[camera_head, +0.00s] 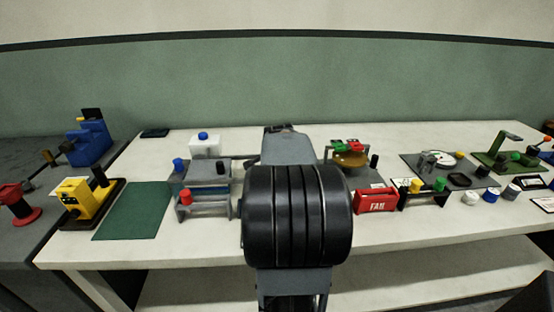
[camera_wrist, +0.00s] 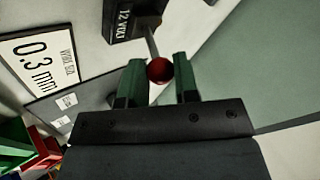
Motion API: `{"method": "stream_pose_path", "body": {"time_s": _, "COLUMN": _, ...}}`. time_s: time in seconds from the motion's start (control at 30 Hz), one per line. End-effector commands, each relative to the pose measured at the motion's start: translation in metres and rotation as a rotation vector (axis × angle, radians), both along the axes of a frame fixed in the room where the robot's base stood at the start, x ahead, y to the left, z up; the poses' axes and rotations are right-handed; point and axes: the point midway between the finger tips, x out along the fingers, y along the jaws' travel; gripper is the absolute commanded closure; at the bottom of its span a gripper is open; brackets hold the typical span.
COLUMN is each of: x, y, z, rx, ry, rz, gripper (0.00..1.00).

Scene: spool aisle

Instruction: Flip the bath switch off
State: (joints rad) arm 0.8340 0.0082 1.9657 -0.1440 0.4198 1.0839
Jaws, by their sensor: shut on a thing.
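In the wrist view, a black box (camera_wrist: 132,18) with white lettering that starts "12 VO" stands at the top, with a thin metal lever (camera_wrist: 152,42) coming out of it. The lever ends in a round red knob (camera_wrist: 159,70). I take this to be the bath switch, though no label in view says "bath". My gripper (camera_wrist: 160,78) has its two green fingers on either side of the red knob and is shut on it. In the head view, my arm hides the gripper and the switch.
A sign reading 0.3 mm (camera_wrist: 38,60) lies left of the switch. In the head view, a grey stand (camera_head: 207,203) with coloured knobs is left of my arm, and a red box (camera_head: 376,201) is right. A green mat (camera_head: 133,211) lies clear on the white bench (camera_head: 130,254).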

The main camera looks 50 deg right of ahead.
Motion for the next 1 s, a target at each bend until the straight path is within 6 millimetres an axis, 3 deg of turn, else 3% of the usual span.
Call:
{"method": "stream_pose_path", "body": {"time_s": 0.13, "x": -0.003, "y": 0.0, "z": -0.006, "rx": 0.012, "ry": 0.012, "rz": -0.004, "gripper": 1.0}}
{"method": "stream_pose_path", "body": {"time_s": 0.17, "x": -0.003, "y": 0.0, "z": -0.006, "rx": 0.012, "ry": 0.013, "rz": -0.004, "gripper": 0.71}}
{"method": "stream_pose_path", "body": {"time_s": 0.4, "x": -0.001, "y": 0.002, "z": -0.004, "rx": 0.008, "ry": 0.008, "rz": 0.001, "gripper": 0.48}}
{"method": "stream_pose_path", "body": {"time_s": 0.77, "x": -0.001, "y": 0.005, "z": 0.003, "rx": 0.003, "ry": 0.004, "rz": 0.005, "gripper": 0.46}}
{"method": "stream_pose_path", "body": {"time_s": 1.0, "x": -0.018, "y": 0.028, "z": 0.035, "rx": 0.0, "ry": 0.0, "rz": 0.005, "gripper": 0.46}}
